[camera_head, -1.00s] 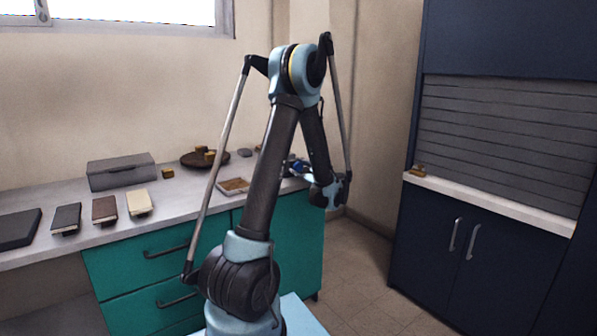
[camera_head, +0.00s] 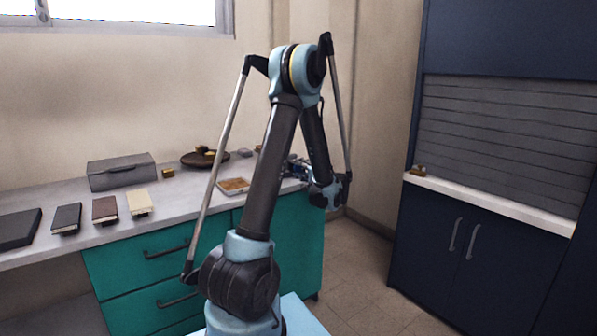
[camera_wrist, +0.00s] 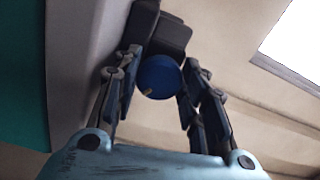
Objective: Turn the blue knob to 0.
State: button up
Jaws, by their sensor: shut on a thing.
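The round blue knob (camera_wrist: 160,76) sits between my two fingers in the wrist view, with a small pale yellow mark at its lower left. It is on a dark block-like body (camera_wrist: 160,32). My gripper (camera_wrist: 161,84) is shut on the blue knob, one finger at each side. In the head view my gripper (camera_head: 298,169) is small, at the right end of the counter, and the knob cannot be made out there. No numbers can be read around the knob.
The grey counter (camera_head: 180,212) holds a grey box (camera_head: 122,172), a brown round tray (camera_head: 193,160), a shallow tray (camera_head: 234,186) and several books. Teal drawers are below. A dark blue cabinet (camera_head: 440,225) stands at the right, with open floor (camera_head: 345,265) between.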

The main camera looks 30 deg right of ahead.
jog(key=shift+f+n, duration=0.15)
jog(key=shift+n, duration=1.05)
jog(key=o, duration=1.1)
jog(key=shift+s, duration=0.15)
jog(key=s, duration=0.7)
jog(key=s+d, duration=0.1)
jog(key=s, duration=0.3)
jog(key=shift+s, duration=0.3)
jog(key=shift+c, duration=0.2)
